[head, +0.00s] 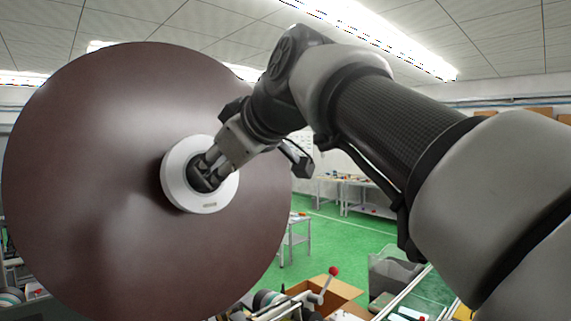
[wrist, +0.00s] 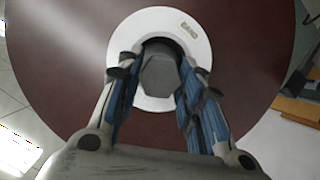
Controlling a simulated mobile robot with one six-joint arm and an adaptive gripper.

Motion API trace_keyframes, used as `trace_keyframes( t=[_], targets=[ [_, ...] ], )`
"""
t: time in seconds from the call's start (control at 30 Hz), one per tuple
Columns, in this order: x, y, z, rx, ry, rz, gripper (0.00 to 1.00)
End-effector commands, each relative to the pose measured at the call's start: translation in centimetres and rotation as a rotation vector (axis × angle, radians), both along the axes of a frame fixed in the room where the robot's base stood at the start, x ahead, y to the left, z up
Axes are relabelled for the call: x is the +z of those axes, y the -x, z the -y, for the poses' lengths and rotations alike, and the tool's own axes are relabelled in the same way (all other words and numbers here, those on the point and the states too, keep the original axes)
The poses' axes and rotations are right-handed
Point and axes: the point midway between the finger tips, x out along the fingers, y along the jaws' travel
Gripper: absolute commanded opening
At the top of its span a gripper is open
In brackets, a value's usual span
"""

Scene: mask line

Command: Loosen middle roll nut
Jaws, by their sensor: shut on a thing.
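A large dark brown-red roll disc (head: 90,180) fills the left of the head view. A white ring-shaped hub (head: 176,190) sits at its middle, and the hub also shows in the wrist view (wrist: 197,40). A dark grey nut (wrist: 160,78) sits in the hub's centre. My gripper (head: 205,170) reaches the hub from the right. In the wrist view its blue-padded fingers (wrist: 157,85) lie on either side of the nut, shut on it. In the head view the fingers mostly hide the nut.
An open cardboard box (head: 335,290) and a lever with a red knob (head: 333,271) stand below right of the disc. A grey bin (head: 392,272) is beside them. Work tables (head: 352,190) stand far back on open green floor (head: 340,232).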

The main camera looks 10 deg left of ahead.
Motion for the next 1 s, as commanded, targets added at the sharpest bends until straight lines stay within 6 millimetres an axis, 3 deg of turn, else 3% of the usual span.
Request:
trace_keyframes(
  t=[0.13,0.17,0.47,0.8,1.0],
  targets=[
    [-0.1,0.0,0.0,0.001,0.003,-0.002,0.10],
    [-0.1,0.0,0.0,0.001,0.003,-0.002,0.35],
    [0.0,0.0,0.0,0.000,0.001,-0.001,0.55],
    [0.1,0.1,0.1,0.000,0.000,0.000,0.55],
    [1.4,1.9,1.7,-0.001,-0.002,0.003,0.55]
  ],
)
